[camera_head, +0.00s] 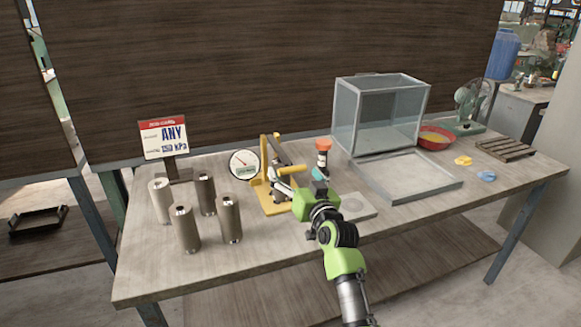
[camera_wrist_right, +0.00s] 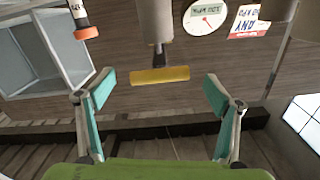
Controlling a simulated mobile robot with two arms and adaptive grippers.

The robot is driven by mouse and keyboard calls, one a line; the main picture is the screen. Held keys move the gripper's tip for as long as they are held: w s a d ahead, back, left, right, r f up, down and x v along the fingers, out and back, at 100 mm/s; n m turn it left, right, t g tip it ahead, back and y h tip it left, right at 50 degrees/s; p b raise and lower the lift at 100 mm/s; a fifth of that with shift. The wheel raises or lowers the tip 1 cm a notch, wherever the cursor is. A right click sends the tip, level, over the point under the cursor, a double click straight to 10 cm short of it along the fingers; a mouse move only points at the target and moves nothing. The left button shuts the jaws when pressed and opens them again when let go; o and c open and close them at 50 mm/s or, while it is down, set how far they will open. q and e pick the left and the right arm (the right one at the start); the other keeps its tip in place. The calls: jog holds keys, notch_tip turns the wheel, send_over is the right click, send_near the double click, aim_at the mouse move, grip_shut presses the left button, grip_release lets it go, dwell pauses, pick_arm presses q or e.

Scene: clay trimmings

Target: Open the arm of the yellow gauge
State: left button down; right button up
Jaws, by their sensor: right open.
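The yellow gauge (camera_head: 266,196) stands upright near the middle of the table, with a white round dial (camera_head: 244,164) at its left. Its arm ends in a yellow bar handle (camera_head: 290,169), which my right gripper partly hides. In the right wrist view the yellow bar handle (camera_wrist_right: 160,75) lies crosswise on a grey shaft, just ahead of the fingertips. My right gripper (camera_head: 299,176) is open and empty beside the gauge. In the wrist view its fingers (camera_wrist_right: 159,88) spread wider than the bar, with no visible contact. My left gripper is not in view.
Several metal cylinders (camera_head: 230,218) stand left of the gauge, before a sign (camera_head: 163,140). An orange-capped tool (camera_head: 323,146) stands close behind my gripper. Right are a glass box (camera_head: 375,115), a shallow tray (camera_head: 440,187), a red bowl (camera_head: 436,144) and a fan. The front table edge is clear.

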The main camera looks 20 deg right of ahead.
aim_at(280, 154)
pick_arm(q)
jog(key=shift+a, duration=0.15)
pick_arm(e)
jog(key=shift+w, duration=1.85)
